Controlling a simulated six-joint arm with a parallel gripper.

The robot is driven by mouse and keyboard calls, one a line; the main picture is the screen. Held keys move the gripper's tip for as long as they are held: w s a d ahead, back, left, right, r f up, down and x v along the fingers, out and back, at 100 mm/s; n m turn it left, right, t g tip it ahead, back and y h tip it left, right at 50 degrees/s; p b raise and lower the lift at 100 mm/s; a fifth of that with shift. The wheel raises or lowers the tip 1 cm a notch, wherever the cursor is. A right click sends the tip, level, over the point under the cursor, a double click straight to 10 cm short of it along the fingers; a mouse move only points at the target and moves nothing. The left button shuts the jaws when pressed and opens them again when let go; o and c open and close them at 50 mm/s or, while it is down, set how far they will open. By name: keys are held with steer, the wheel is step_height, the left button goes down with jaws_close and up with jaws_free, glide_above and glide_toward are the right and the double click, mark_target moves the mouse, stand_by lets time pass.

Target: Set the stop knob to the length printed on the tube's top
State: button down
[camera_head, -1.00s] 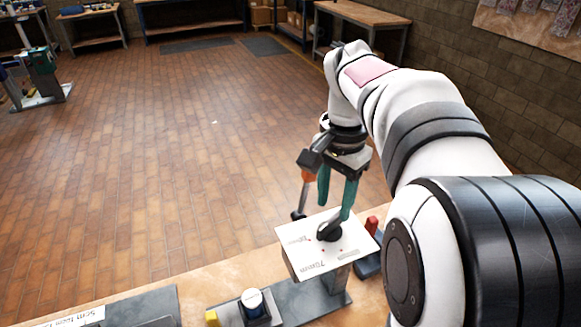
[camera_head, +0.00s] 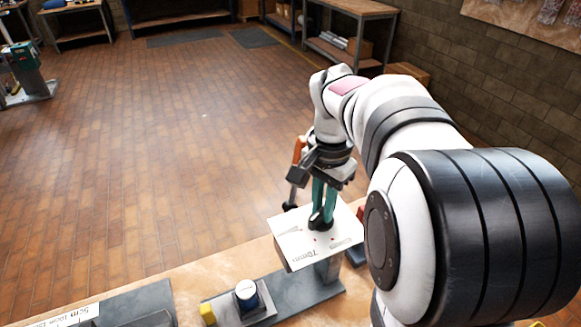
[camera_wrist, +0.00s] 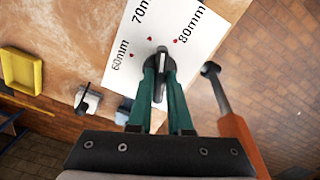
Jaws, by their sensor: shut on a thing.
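The stop knob (camera_head: 319,222) is black and sits on a white panel (camera_head: 290,240) marked 60mm, 70mm and 80mm, with red dots. The knob (camera_wrist: 161,62) and all three labels show in the wrist view. My gripper (camera_head: 319,212) has its green fingers shut on the knob from above; its fingers (camera_wrist: 160,88) hide the knob's sides. The knob's bar points roughly up between the labels in the wrist view; its exact setting is unclear. The tube (camera_head: 247,290) stands upright with a pale top and dark body in a holder; its print is too small to read.
A grey plate with a printed label (camera_head: 75,316) lies at the bench's front left. An orange-handled tool (camera_wrist: 235,130) is beside my gripper. A yellow tray (camera_wrist: 22,75) shows in the wrist view.

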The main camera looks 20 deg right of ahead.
stand_by(0.3)
steer(key=n, duration=0.6)
steer(key=shift+n, duration=0.4)
steer(key=n, duration=0.6)
steer(key=shift+n, duration=0.4)
steer(key=c, duration=0.8)
jaws_free()
steer(key=shift+c, duration=0.2)
step_height(320, 180, up, 16)
